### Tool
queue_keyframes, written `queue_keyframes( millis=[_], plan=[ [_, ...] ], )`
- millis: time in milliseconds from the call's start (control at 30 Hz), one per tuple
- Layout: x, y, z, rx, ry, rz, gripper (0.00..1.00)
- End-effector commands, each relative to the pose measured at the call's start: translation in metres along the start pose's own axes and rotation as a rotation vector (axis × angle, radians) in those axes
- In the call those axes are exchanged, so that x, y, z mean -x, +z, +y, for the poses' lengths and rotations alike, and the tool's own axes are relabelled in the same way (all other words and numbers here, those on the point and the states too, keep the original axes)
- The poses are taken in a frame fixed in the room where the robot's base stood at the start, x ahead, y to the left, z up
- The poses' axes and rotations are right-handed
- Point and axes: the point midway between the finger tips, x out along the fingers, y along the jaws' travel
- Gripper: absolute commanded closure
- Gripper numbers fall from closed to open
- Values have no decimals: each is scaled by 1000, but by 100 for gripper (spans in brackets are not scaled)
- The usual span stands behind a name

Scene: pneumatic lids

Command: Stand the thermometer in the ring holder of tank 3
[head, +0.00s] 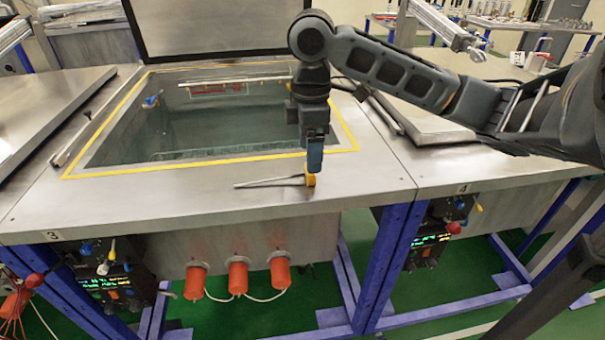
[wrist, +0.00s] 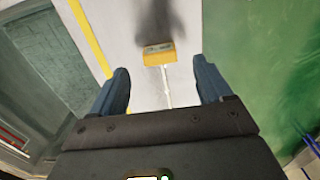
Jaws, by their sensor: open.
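The thermometer (head: 270,182) lies flat on the steel front deck of tank 3 (head: 110,200), its yellow head to the right and its thin stem pointing left. In the wrist view its yellow head (wrist: 158,55) and pale stem lie between my finger lines. My gripper (head: 314,168) points down just over the yellow head. Its blue fingers stand apart on either side in the wrist view (wrist: 160,78), with nothing clamped. A small blue fitting (head: 152,101) sits on the tank's left inner wall; I cannot tell whether it is the ring holder.
The tank is open, with water inside, a yellow line round its rim and its lid (head: 210,28) raised behind. Closed lids lie left (head: 40,115) and right (head: 430,120). Orange plugs (head: 238,276) and control boxes hang below the deck. The deck left of the thermometer is clear.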

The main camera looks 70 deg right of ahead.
Motion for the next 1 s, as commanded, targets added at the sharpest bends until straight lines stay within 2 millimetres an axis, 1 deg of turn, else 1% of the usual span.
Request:
queue_keyframes(
  millis=[200,300,400,567,667,1000],
  plan=[
    [-31,-2,0,-1,-3,0,21],
    [-40,-2,0,-1,-1,1,21],
    [-43,-2,0,0,0,1,21],
    [-43,-2,0,0,0,1,21],
    [-43,-3,0,0,0,2,29],
    [-43,-3,0,1,0,2,62]
  ],
)
